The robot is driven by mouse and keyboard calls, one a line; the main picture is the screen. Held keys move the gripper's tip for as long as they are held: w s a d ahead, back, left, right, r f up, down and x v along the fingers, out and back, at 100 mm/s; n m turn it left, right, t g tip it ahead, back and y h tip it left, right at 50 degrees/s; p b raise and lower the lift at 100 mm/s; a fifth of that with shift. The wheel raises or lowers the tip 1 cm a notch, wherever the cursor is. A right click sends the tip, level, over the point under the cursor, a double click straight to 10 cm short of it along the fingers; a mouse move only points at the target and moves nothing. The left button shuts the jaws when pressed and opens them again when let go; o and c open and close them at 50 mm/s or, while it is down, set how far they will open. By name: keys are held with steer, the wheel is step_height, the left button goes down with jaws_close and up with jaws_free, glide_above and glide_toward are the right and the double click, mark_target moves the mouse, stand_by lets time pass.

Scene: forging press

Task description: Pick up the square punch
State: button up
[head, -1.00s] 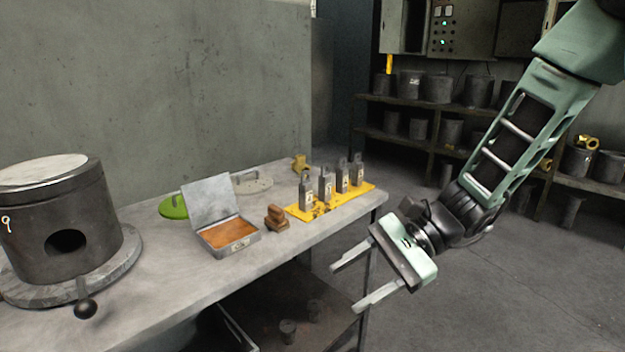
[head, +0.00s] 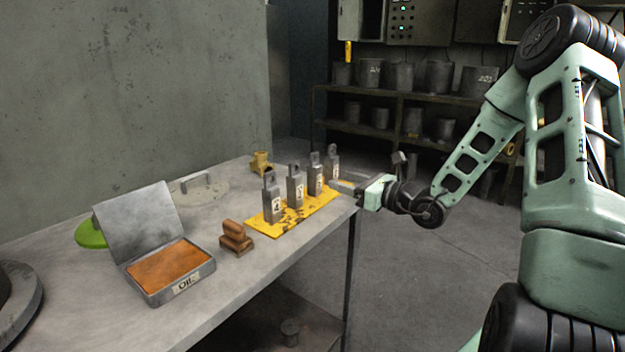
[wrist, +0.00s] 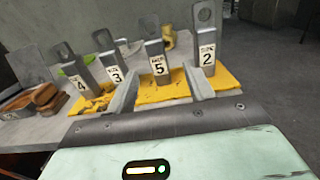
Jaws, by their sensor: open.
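Several grey metal punches with eyelet tops and numbered labels stand upright on a yellow plate (head: 262,231). They are punch 4 (head: 272,188), punch 3 (head: 295,178), punch 5 (head: 315,172) and punch 2 (head: 332,160). I cannot tell which is the square punch; their lower ends are not visible. My gripper (head: 338,186) is open and low at the plate's right end. In the wrist view, punch 5 (wrist: 157,55) shows between the fingers, with punch 2 (wrist: 206,42) beside the right finger. Whether the fingers touch anything is unclear.
Shelves (head: 385,128) with dark pots stand behind.

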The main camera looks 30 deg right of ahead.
mark_target(309, 170)
steer(key=x, duration=0.5)
steer(key=shift+w+a, duration=0.15)
steer(key=shift+w, duration=0.15)
steer(key=shift+x, duration=2.8)
steer(key=shift+s+a+r, duration=0.1)
steer(key=shift+a, duration=0.1)
jaws_close()
